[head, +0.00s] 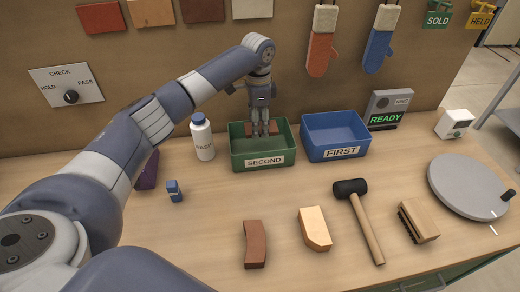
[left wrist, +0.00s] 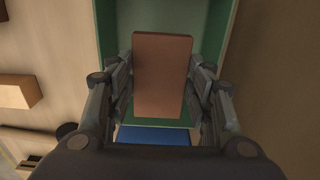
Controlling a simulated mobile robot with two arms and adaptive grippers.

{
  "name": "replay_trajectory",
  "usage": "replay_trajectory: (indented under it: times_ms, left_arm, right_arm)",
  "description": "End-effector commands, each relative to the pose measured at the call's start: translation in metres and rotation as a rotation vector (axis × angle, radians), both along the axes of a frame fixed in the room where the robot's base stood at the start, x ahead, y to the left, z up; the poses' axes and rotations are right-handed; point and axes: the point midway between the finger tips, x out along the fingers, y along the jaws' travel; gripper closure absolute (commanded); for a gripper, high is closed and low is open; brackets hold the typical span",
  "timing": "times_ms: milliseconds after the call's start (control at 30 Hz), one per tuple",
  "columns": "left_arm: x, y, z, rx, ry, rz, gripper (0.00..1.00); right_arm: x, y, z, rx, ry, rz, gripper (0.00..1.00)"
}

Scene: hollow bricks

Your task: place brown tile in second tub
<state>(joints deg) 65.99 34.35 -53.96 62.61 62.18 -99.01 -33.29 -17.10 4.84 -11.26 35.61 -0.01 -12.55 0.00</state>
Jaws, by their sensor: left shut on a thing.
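My left gripper (head: 261,127) points down over the green tub labelled SECOND (head: 264,161). It is shut on a flat brown tile (head: 274,129), which shows between its fingers in the left wrist view (left wrist: 162,75). The tile is within the tub's opening in the head view; I cannot tell whether it touches the tub's floor. The green tub's inside also shows behind the tile in the left wrist view (left wrist: 107,30). The blue tub labelled FIRST (head: 338,154) stands just right of the green one and looks empty. My right gripper is not in view.
A white bottle (head: 203,138) stands left of the green tub, with a small blue object (head: 174,190) nearer. In front lie a red-brown curved brick (head: 255,245), a beige brick (head: 314,228), a mallet (head: 365,222) and a brush (head: 418,220). A grey turntable (head: 468,184) is at right.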

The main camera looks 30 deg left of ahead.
Motion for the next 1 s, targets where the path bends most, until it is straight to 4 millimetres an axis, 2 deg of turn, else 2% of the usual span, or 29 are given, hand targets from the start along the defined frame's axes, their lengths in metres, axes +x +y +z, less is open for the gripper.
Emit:
replay_trajectory:
  times_ms: [200,600,1000]
  left_arm:
    - [-0.001,0.0,-0.04,0.001,0.005,-0.002,0.8]
    - [-0.001,0.0,-0.087,0.001,0.003,-0.001,0.8]
    - [-0.001,0.0,-0.095,0.001,0.001,-0.001,0.8]
  right_arm:
    - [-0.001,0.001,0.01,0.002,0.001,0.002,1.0]
    - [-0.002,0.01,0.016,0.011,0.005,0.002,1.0]
    - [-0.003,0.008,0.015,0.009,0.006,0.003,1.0]
